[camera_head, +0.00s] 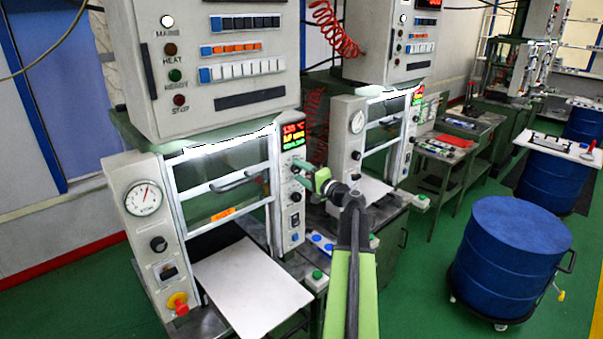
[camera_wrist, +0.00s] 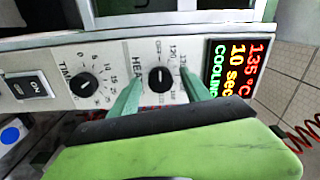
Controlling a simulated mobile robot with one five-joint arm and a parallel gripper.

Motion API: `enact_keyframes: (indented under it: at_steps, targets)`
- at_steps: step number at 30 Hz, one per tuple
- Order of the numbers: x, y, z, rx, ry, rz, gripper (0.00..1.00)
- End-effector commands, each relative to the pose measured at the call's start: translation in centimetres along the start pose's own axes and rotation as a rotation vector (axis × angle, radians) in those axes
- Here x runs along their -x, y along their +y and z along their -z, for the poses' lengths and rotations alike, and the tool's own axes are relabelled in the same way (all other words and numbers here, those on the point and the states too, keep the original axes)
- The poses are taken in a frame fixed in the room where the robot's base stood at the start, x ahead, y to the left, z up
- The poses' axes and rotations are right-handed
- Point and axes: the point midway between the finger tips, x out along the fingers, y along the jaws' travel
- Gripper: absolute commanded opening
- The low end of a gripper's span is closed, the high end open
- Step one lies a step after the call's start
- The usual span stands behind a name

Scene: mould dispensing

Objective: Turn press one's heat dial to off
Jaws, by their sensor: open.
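The heat dial (camera_wrist: 160,78) is a round black knob with a light pointer line, on the grey control panel (camera_wrist: 125,62) in the wrist view. A printed scale runs around it; which mark the pointer meets is too small to tell. My gripper (camera_wrist: 160,92) is open, with one green finger on each side of the dial; contact is not clear. In the head view my gripper (camera_head: 306,176) is at the right-hand panel of the nearest press (camera_head: 217,185), just below its lit display (camera_head: 292,136). My fingers partly cover that panel there.
The time dial (camera_wrist: 86,87) and an ON switch (camera_wrist: 30,87) sit left of the heat dial. The lit display (camera_wrist: 237,76) reads 135 °C, 10 sec, COOLING. A second press (camera_head: 375,140) stands behind, and a blue drum (camera_head: 510,265) stands right on open green floor.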

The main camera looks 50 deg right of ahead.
Motion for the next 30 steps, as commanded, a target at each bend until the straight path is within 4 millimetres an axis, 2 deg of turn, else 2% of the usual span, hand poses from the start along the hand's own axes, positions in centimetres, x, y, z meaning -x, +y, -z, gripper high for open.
enact_keyframes:
  at_steps: [5, 15, 21, 25, 30]
  targets:
    - [1.8, 0.0, -0.1, 0.000, 0.001, 0.000, 0.56]
    - [11.2, 0.0, -0.1, 0.000, 0.004, -0.001, 0.56]
    - [15.6, 0.0, -0.1, 0.000, 0.002, -0.001, 0.56]
    - [17.0, 0.0, -0.1, 0.000, 0.000, 0.000, 0.56]
    - [17.5, 0.0, 0.0, 0.000, 0.000, 0.000, 0.56]
